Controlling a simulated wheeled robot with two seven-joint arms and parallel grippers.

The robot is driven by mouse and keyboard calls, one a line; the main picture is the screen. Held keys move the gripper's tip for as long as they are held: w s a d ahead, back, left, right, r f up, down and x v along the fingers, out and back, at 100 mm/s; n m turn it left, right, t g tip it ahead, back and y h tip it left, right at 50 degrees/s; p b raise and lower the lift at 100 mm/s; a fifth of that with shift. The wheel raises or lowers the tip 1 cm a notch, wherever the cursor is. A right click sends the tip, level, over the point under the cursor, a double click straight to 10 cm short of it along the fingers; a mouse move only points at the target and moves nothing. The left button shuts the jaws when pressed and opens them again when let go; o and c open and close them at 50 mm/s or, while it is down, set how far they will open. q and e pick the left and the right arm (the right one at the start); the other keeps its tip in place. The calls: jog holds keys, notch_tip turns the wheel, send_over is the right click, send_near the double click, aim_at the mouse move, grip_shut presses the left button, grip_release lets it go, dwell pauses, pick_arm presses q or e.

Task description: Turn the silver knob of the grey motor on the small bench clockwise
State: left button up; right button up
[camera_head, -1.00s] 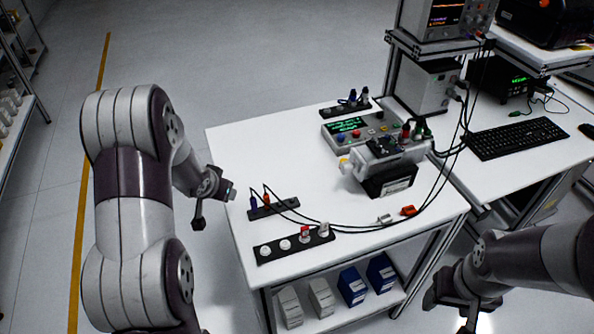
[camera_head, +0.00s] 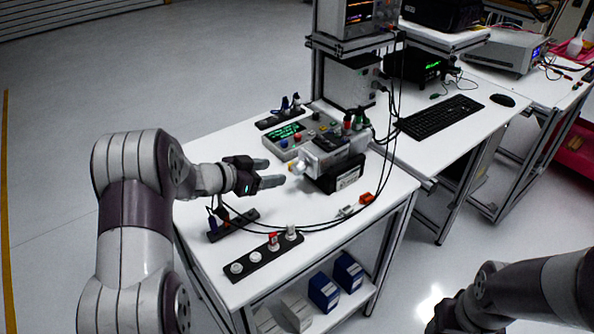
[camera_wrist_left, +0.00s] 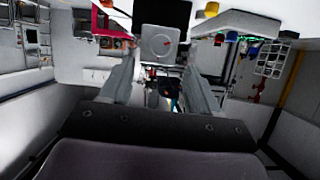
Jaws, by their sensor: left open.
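The grey motor (camera_head: 330,152) sits in a black stand (camera_head: 340,176) on the small white bench (camera_head: 215,262). Its silver knob (camera_head: 297,167) faces left, towards my left gripper (camera_head: 275,172). That gripper is open, its two fingers apart and pointing at the knob, with a short gap between. In the left wrist view the motor's square front with the round knob (camera_wrist_left: 160,45) and a red mark shows beyond and between the fingers of my left gripper (camera_wrist_left: 163,72). My right gripper (camera_head: 452,312) is dark at the lower right, clear of the bench; its jaws cannot be made out.
A control box (camera_head: 300,138) with a green display and coloured buttons stands behind the motor. Black cables run along the bench front to connectors (camera_head: 367,198). Socket strips (camera_head: 262,258) lie at the near left. A keyboard (camera_head: 440,117) is on the desk to the right.

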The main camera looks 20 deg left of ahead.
aim_at(294, 170)
pick_arm(q)
jog(key=x, duration=0.8)
jog(key=shift+w+d+f, duration=0.1)
jog(key=shift+w+f, duration=0.05)
jog(key=shift+w, duration=0.1)
jog(key=c, duration=1)
